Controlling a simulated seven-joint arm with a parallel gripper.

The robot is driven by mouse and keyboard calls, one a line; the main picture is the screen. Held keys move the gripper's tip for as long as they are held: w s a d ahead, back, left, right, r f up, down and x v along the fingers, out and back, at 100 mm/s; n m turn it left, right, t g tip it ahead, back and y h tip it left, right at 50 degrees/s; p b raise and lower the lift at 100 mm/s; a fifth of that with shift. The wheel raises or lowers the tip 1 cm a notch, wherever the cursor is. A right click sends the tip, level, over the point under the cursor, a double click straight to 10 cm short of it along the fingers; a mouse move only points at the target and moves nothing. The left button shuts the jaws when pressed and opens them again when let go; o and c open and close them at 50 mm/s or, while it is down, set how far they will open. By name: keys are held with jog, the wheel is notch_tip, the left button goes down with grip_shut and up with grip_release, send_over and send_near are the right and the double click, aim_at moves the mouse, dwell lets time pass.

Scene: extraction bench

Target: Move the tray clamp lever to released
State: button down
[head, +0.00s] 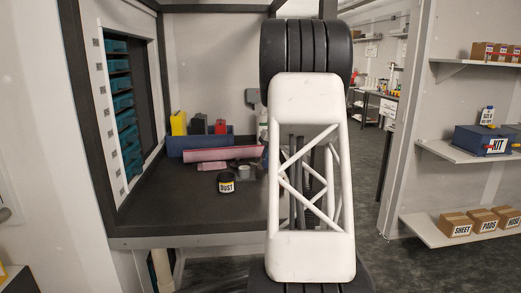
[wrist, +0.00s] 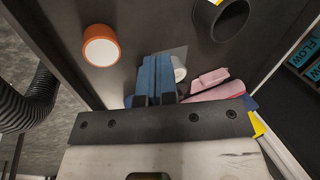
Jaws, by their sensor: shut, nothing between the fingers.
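My gripper (wrist: 156,62) shows in the wrist view as two blue fingers side by side, shut and empty, over the dark bench top. A grey flat plate (wrist: 179,51) and a pale round piece (wrist: 180,74) lie just beyond and beside the fingers, partly covered by them. I cannot tell contact. I cannot make out the tray clamp lever for certain in either view. In the head view my white arm link hides the gripper and the bench's right part. A grey round piece (head: 244,171) shows just left of the arm.
A black DUST container (head: 227,183) stands on the bench (head: 160,210). Pink pieces (head: 205,154) lie by a blue bin (head: 188,142). An orange-rimmed round thing (wrist: 101,45) is left of the fingers. A black ribbed hose (wrist: 28,100) runs beside the bench. The bench's front left is clear.

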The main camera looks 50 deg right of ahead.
jog(key=w+r+g+h, duration=0.2)
jog(key=w+r+h, duration=0.6)
jog(key=w, duration=0.4)
jog(key=shift+w+m+h, duration=0.2)
jog(key=shift+m+h, duration=0.2)
jog(key=shift+h, duration=0.2)
jog(key=shift+d, duration=0.15)
jog(key=shift+s+d+r+x, duration=0.15)
jog(key=shift+s+d+x, duration=0.2)
jog(key=shift+x, duration=1.75)
jog(key=shift+s+d+r+x, duration=0.2)
jog(key=shift+s+x, duration=0.25)
jog(key=shift+x, duration=1.65)
jog(key=shift+s+d+r+x, duration=0.1)
jog(key=shift+s+d+x, duration=0.25)
jog(key=shift+x, duration=1.75)
